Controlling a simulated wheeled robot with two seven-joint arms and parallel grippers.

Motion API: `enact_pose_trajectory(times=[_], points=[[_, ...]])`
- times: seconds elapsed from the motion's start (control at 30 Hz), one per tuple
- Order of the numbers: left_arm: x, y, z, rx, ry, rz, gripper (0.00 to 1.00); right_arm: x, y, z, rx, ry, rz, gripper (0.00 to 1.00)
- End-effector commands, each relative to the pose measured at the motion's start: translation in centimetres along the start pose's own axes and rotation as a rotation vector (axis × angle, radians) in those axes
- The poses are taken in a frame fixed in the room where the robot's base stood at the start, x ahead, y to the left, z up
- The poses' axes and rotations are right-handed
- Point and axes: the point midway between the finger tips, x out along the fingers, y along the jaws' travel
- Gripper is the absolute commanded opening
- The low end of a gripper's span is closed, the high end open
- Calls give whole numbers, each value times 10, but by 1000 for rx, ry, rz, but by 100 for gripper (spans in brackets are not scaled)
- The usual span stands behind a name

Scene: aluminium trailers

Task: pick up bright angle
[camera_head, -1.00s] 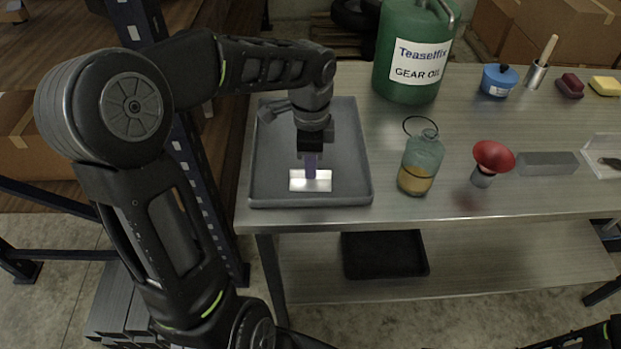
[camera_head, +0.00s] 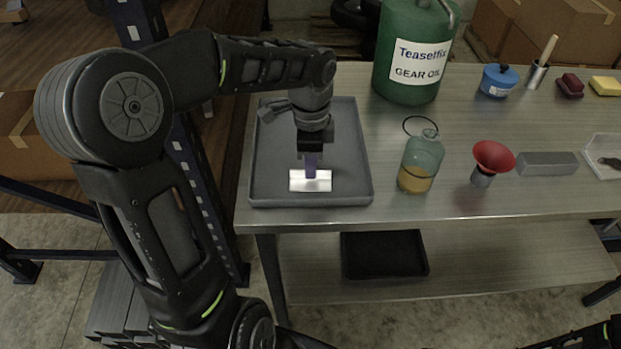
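The bright angle (camera_head: 321,184) is a short, shiny, whitish metal piece. It lies in the front part of the grey tray (camera_head: 262,201) on the metal table. My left gripper (camera_head: 310,172) points down from above, with its fingertips at the middle of the bright angle. Its purple-grey finger covers a small part of the piece. I cannot tell whether the fingers are closed on it or only around it. Part of my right arm shows at the lower right edge; its gripper is out of view.
Right of the tray stand a glass bottle (camera_head: 420,163) with amber liquid, a red funnel (camera_head: 493,157) and a grey block (camera_head: 547,163). A green gear oil can (camera_head: 410,85) stands behind. A black tray (camera_head: 384,255) sits on the lower shelf.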

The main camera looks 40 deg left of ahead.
Motion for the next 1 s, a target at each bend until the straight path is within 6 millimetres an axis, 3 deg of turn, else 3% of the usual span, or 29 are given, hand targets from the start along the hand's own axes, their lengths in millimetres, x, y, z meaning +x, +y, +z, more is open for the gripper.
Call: enact_pose_trajectory(times=[0.47,1.0], points=[[-6,0,0,-1,0,-1,0,0,0,0,0,0,0,36],[-93,0,-1,0,1,-2,0,2,1,0,0,0,0,36]])
